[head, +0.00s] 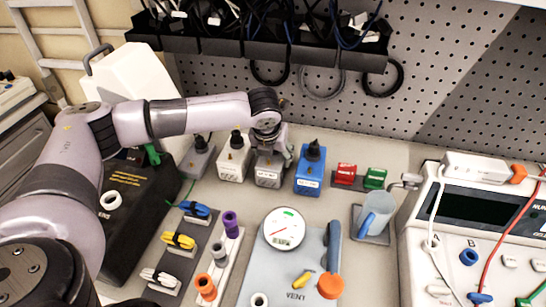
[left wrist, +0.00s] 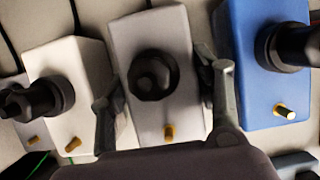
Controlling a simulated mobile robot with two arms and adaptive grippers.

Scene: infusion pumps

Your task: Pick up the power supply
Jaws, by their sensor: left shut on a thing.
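The power supply appears to be the grey box (head: 267,178) in the middle of a row of similar boxes at the foot of the pegboard. In the left wrist view it is a grey box (left wrist: 148,40) with a round black fitting on top and a brass-coloured pin. My left gripper (head: 271,150) reaches it from above and partly covers it. In the left wrist view my left gripper's fingers (left wrist: 164,103) lie on either side of the grey box, shut on it. The box seems to stand on the bench. My right gripper is not in view.
A white box (head: 234,164) and a blue box (head: 309,175) stand close on either side. Another grey box (head: 198,158) is further left. Red (head: 345,173) and green (head: 375,178) blocks are to the right. A gauge panel (head: 262,262) and cable holders lie in front.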

